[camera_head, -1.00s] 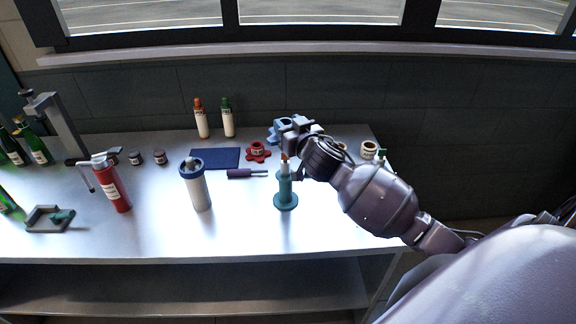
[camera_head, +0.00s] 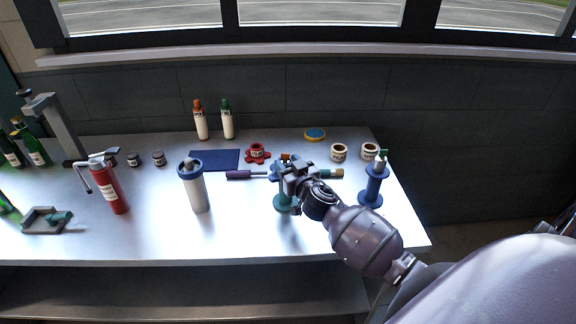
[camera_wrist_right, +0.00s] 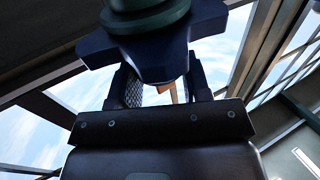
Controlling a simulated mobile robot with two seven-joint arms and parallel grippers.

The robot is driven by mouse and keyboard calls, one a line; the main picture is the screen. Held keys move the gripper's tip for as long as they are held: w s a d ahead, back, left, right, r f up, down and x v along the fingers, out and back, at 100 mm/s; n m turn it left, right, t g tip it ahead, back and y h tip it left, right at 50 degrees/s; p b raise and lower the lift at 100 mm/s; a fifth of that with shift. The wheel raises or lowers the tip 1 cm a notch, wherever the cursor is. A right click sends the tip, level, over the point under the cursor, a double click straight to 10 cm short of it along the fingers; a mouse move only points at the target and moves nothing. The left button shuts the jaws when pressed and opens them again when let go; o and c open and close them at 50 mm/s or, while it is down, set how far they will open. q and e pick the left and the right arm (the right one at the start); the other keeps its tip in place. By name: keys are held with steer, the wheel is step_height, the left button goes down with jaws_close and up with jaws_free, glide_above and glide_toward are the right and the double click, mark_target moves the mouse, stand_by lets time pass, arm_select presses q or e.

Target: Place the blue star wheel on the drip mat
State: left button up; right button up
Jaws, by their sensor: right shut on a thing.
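The blue star wheel (camera_wrist_right: 205,22) is in the jaws of my right gripper, its dark blue lobes spread beyond the fingers in the wrist view. A dark green round part shows over its middle; I cannot tell whether it belongs to the wheel. In the head view my right gripper (camera_head: 287,169) is over or in front of the teal stand (camera_head: 284,204) and hides most of the wheel. The drip mat (camera_head: 214,160), a dark blue rectangle, lies flat and bare, to the gripper's left. My left gripper is not seen.
A red star wheel (camera_head: 257,153) sits right of the mat, and a purple-handled screwdriver (camera_head: 240,175) lies before it. A blue-lidded canister (camera_head: 194,186) stands in front of the mat. Two bottles (camera_head: 201,120) stand behind it. A blue stand (camera_head: 373,187) is at right.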

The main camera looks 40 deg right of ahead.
steer(key=shift+f, duration=0.2)
steer(key=o, duration=1)
steer(key=shift+s, duration=0.1)
